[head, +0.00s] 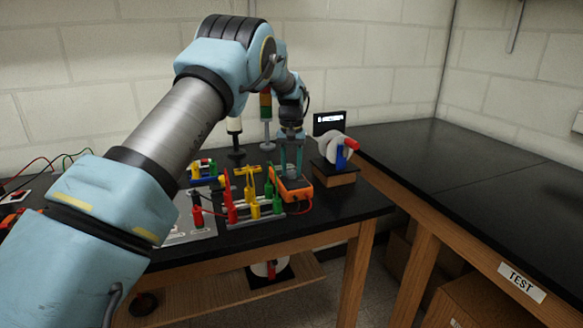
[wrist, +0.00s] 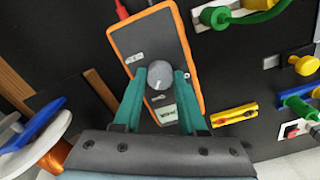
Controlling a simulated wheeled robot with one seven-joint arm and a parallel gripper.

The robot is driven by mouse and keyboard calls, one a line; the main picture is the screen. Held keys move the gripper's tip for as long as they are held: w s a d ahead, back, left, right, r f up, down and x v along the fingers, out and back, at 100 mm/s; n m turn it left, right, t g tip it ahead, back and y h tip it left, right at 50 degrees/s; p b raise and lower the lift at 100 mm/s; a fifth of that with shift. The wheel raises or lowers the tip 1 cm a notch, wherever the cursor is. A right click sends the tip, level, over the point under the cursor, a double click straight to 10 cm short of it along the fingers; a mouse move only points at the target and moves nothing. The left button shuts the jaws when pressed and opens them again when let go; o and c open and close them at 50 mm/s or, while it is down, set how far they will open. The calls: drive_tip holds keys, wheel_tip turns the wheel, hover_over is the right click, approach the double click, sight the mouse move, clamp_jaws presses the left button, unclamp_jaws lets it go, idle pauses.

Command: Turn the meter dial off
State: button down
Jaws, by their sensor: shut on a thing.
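The orange meter (head: 292,187) lies on the black bench, below my gripper in the head view. In the wrist view the meter (wrist: 118,42) shows its grey face with a small display at the lower part. The round grey dial (wrist: 159,74) sits at its middle, with a light mark on it. My gripper (wrist: 159,79) has its two teal fingers on either side of the dial, shut on it. In the head view the gripper (head: 291,172) reaches straight down to the meter, and the dial is hidden there.
Racks with red, yellow and green plugs (head: 250,205) stand just left of the meter. A white reel with blue and red parts (head: 334,148) stands on a wooden block at the right. Signal posts (head: 266,118) stand behind. The right bench (head: 470,180) is clear.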

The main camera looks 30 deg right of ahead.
drive_tip(key=n, duration=0.5)
drive_tip(key=shift+n, duration=0.3)
drive_tip(key=n+p, duration=0.1)
drive_tip(key=n, duration=0.8)
drive_tip(key=shift+n, duration=0.4)
drive_tip(key=n+p, duration=0.1)
drive_tip(key=n, duration=0.3)
drive_tip(key=shift+n, duration=0.3)
drive_tip(key=shift+c, duration=2.3)
unclamp_jaws()
